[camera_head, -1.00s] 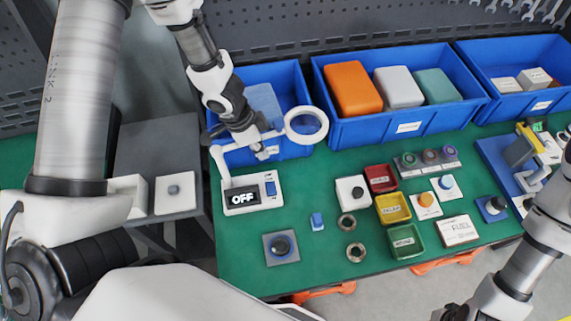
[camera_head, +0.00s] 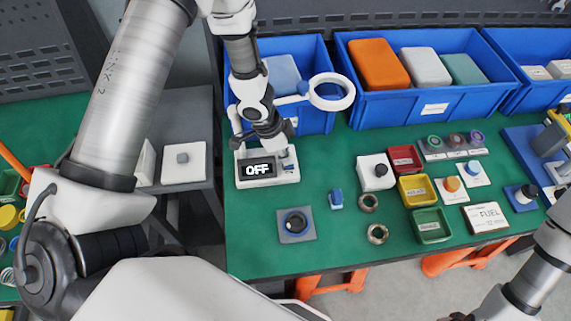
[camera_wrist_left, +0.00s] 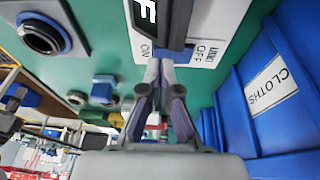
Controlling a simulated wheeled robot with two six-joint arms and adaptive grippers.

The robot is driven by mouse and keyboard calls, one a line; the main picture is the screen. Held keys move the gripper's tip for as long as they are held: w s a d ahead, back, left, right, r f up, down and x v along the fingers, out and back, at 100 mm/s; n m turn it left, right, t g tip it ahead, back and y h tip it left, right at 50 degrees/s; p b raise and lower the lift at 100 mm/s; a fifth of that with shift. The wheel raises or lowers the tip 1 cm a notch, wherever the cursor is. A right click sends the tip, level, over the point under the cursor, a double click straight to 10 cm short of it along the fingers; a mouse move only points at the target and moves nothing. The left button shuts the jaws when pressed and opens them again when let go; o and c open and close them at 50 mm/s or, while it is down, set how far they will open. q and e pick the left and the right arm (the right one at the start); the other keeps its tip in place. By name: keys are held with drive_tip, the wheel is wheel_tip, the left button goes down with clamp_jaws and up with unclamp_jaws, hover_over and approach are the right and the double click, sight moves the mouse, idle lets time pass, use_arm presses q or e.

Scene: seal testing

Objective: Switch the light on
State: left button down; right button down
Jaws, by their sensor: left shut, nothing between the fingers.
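The lamp has a white base (camera_head: 255,179) with a dark display reading "OFF" (camera_head: 258,169) and a ring-shaped head (camera_head: 331,92) on a thin arm. My left gripper (camera_head: 280,147) points down over the back right of the base and is shut and empty. In the left wrist view the shut fingertips (camera_wrist_left: 163,72) are close to the base (camera_wrist_left: 215,25), beside the printed "ON" and "OFF" marks. My right gripper is out of the frame.
Blue bins (camera_head: 430,105) line the back of the green table (camera_head: 265,240).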

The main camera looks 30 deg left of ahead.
use_arm(q)
drive_tip(key=shift+w+d+f, duration=0.1)
drive_tip(key=shift+w+f, duration=0.1)
drive_tip(key=shift+f, duration=0.4)
drive_tip(key=shift+s+r, duration=0.25)
drive_tip(key=shift+s, duration=0.05)
drive_tip(key=shift+f, duration=0.4)
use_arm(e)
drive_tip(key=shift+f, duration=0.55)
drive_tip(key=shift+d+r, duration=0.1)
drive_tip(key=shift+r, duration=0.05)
use_arm(q)
drive_tip(key=shift+w+r+p, duration=0.1)
drive_tip(key=shift+r+p, duration=0.1)
drive_tip(key=shift+p, duration=0.15)
drive_tip(key=shift+w+a+r+p, duration=0.2)
drive_tip(key=shift+w+a+p, duration=0.2)
drive_tip(key=shift+p, duration=0.8)
drive_tip(key=shift+f, duration=0.1)
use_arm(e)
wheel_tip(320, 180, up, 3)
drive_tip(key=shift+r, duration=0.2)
use_arm(q)
drive_tip(key=shift+w, duration=0.1)
